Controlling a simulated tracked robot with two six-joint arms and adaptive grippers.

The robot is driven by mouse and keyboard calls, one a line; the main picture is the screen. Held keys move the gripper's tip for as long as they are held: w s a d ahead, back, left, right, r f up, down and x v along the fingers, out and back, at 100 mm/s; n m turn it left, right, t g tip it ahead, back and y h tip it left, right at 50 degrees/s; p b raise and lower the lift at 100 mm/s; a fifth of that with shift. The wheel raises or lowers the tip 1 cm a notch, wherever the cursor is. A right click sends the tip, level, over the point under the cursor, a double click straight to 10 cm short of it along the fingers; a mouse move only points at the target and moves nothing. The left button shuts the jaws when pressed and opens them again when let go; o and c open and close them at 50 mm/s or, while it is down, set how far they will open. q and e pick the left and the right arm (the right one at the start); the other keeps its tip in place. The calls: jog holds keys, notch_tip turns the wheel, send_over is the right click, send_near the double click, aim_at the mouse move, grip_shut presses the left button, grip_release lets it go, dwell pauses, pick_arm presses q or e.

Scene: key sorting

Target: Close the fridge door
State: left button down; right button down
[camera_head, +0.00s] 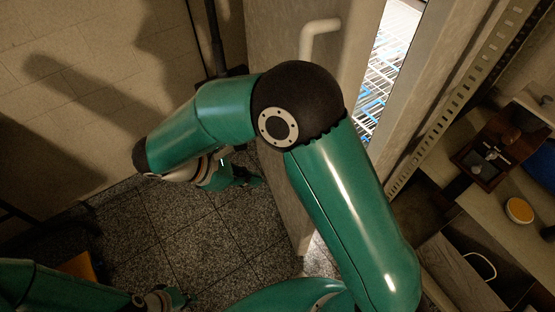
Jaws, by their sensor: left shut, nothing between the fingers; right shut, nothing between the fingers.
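The grey fridge door (273,32) stands partly open, with a pale handle (322,32) near its top. To its right, the fridge interior (387,75) shows lit wire shelves through the gap. My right arm crosses in front of the door and hides much of its middle. My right gripper (247,178) is shut and empty, low on the left of the door; I cannot tell whether it touches it. My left gripper (180,298) is shut and empty at the bottom left, over the floor and apart from the door.
A perforated metal upright (462,92) stands right of the fridge. Beyond it are shelves with a dark wooden tray (483,160) and a round orange-topped container (518,210). A tiled wall (60,60) is on the left. The dark tiled floor (150,225) between wall and door looks clear.

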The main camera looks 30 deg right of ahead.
pick_arm(q)
jog(key=shift+b+x, duration=0.75)
jog(key=shift+b, duration=0.15)
pick_arm(e)
jog(key=s+d+f, duration=0.2)
jog(key=d+f, duration=0.4)
jog(key=d, duration=0.4)
jog(key=shift+d+f, duration=0.2)
jog(key=shift+d, duration=0.15)
pick_arm(q)
jog(key=shift+a, duration=0.1)
